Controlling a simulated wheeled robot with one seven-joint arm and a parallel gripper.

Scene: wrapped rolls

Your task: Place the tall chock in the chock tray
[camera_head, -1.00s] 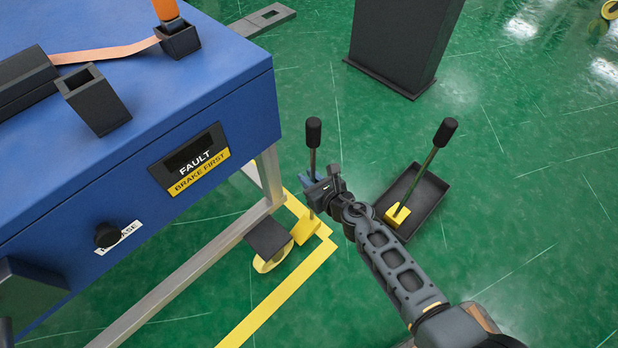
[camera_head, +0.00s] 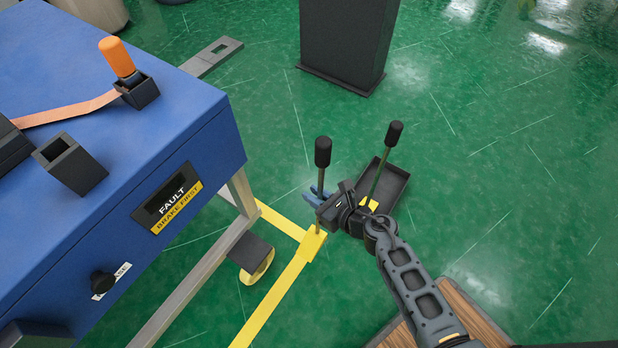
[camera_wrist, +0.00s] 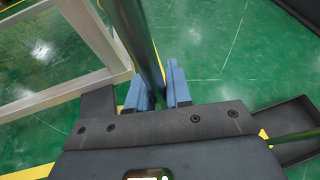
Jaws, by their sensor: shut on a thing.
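The chock in my grip has a long upright handle with a black knob (camera_head: 323,152) and a yellow foot (camera_head: 312,246). My gripper (camera_head: 319,197) is shut on its handle, partway down. The handle also runs between the blue fingers in the wrist view (camera_wrist: 140,50). I cannot tell whether its foot touches the floor. The black chock tray (camera_head: 397,190) lies on the floor to the right, partly hidden by my arm. A second chock with a black knob (camera_head: 394,133) and yellow foot (camera_head: 369,204) stands in the tray.
A blue cart (camera_head: 110,150) with a pale metal frame and a caster (camera_head: 256,262) stands at left. A dark box-shaped stand (camera_head: 342,45) rises behind the tray. Yellow tape (camera_head: 270,310) marks the floor. Green floor is clear at right.

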